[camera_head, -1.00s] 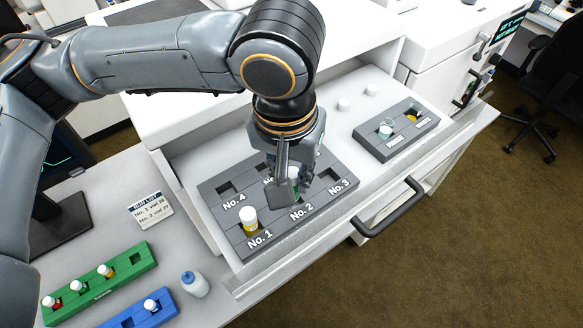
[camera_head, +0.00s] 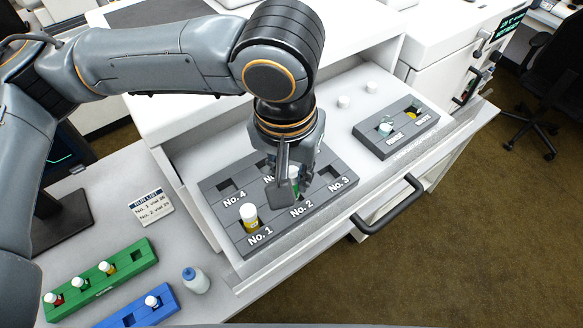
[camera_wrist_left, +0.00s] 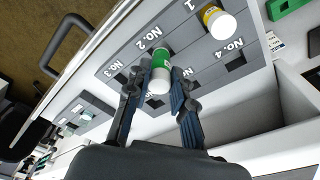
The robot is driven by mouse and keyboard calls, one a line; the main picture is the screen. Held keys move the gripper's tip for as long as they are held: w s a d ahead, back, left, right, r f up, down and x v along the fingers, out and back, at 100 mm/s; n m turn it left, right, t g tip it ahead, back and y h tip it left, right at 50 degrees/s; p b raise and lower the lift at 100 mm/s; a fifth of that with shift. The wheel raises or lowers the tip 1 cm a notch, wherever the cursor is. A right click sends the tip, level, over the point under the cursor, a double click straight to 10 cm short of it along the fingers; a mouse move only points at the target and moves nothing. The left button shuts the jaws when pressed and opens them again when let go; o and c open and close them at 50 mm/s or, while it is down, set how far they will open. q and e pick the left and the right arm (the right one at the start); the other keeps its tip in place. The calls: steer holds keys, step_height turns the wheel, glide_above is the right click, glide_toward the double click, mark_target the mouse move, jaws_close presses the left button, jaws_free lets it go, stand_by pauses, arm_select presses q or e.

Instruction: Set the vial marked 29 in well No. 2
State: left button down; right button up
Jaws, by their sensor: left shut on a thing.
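My left gripper (camera_head: 293,188) is shut on a vial with a green band and white cap, held upright over the grey well block (camera_head: 222,208) by the No. 2 label. The vial (camera_wrist_left: 160,72) shows clearly between the fingers in the left wrist view; its number cannot be read. Whether its lower end is inside well No. 2 is hidden by the fingers. A yellow-banded vial with a white cap (camera_head: 250,216) stands in well No. 1. Wells No. 3 (camera_head: 335,187) and No. 4 (camera_head: 229,188) look empty. My right gripper is not in view.
The block sits in an open drawer with a black handle (camera_head: 390,205). A smaller grey block (camera_head: 420,127) with vials stands at the back right. A green rack (camera_head: 128,262), a blue rack (camera_head: 165,309), a bottle (camera_head: 195,281) and a run list card (camera_head: 153,205) are at left.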

arm_select(q)
steer(key=shift+p, duration=0.4)
steer(key=shift+f+b, duration=0.5)
steer(key=shift+f, duration=1.05)
stand_by(1.1)
steer(key=c, duration=0.7)
jaws_free()
steer(key=shift+r, duration=0.15)
step_height(320, 180, up, 4)
steer(key=p, duration=0.5)
steer(key=shift+r, duration=0.9)
